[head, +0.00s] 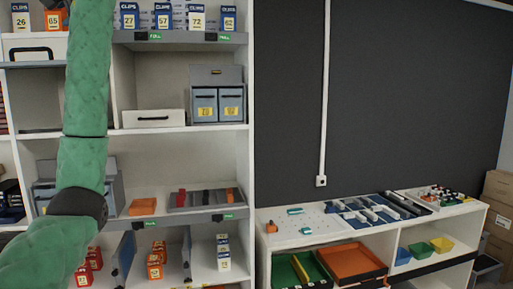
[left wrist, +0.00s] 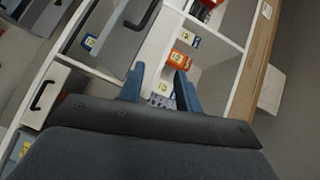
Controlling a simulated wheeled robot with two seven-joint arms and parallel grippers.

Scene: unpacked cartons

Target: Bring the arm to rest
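My left arm, in a green padded sleeve (head: 86,85) with a dark joint (head: 78,205), runs up the left side of the head view and out at the top. Its gripper is outside that view. In the left wrist view my left gripper (left wrist: 160,84) shows two blue fingers standing apart with nothing held between them. Beyond the fingers are a shelf with an orange box (left wrist: 180,58) and pale boxes with number labels. I cannot tell how far the fingertips are from them. My right arm and gripper are in neither view.
A white shelf unit (head: 245,150) holds numbered boxes, grey bins (head: 218,95) and a white drawer box (head: 153,118). A low white bench (head: 290,240) with trays stands right, before a dark wall (head: 420,90). Cartons (head: 498,190) stand at the far right.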

